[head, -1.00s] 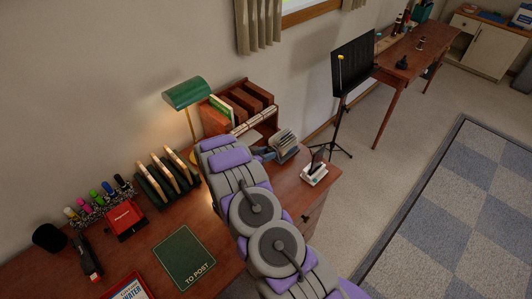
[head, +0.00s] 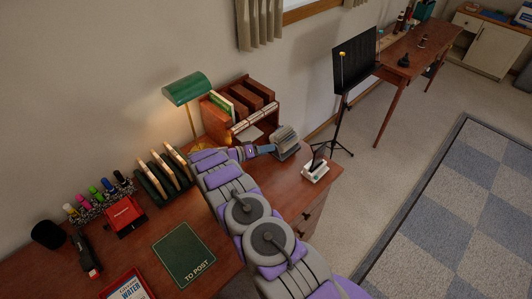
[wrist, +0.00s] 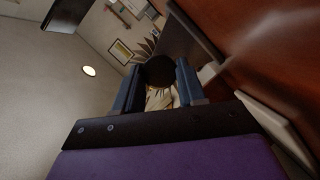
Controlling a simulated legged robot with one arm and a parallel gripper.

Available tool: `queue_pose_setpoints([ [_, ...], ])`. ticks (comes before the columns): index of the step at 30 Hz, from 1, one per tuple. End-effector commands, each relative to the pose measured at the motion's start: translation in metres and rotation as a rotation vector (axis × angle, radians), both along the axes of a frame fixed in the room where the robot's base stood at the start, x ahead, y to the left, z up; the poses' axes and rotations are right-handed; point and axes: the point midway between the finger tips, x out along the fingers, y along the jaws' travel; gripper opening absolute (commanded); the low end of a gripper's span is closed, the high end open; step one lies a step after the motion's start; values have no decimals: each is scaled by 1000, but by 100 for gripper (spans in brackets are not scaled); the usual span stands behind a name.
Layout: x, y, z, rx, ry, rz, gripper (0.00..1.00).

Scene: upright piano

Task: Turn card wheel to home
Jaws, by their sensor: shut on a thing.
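The card wheel (head: 286,139), a rotary file with a fan of pale cards, stands on the desk near its far right end in the head view. My gripper (head: 268,149) reaches it from the left, at its side. In the wrist view my gripper's two blue fingers (wrist: 160,88) stand on either side of a dark round knob (wrist: 160,70) and are shut on it. Some fanned cards (wrist: 143,47) show behind the knob. The home mark or card cannot be made out.
A wooden shelf of binders (head: 245,101) and a green lamp (head: 187,89) stand behind my arm. A small white stand (head: 315,171) is right of the card wheel, near the desk edge. A black music stand (head: 354,65) is beyond. A card rack (head: 165,172) stands left.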

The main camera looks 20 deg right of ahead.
Motion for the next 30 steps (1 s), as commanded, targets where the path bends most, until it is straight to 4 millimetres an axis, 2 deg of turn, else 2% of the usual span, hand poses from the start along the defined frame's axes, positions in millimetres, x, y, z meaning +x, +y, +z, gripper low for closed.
queue_pose_setpoints([
  [15,5,3,-6,-134,369,11,10],
  [30,4,3,-6,-171,477,9,9],
])
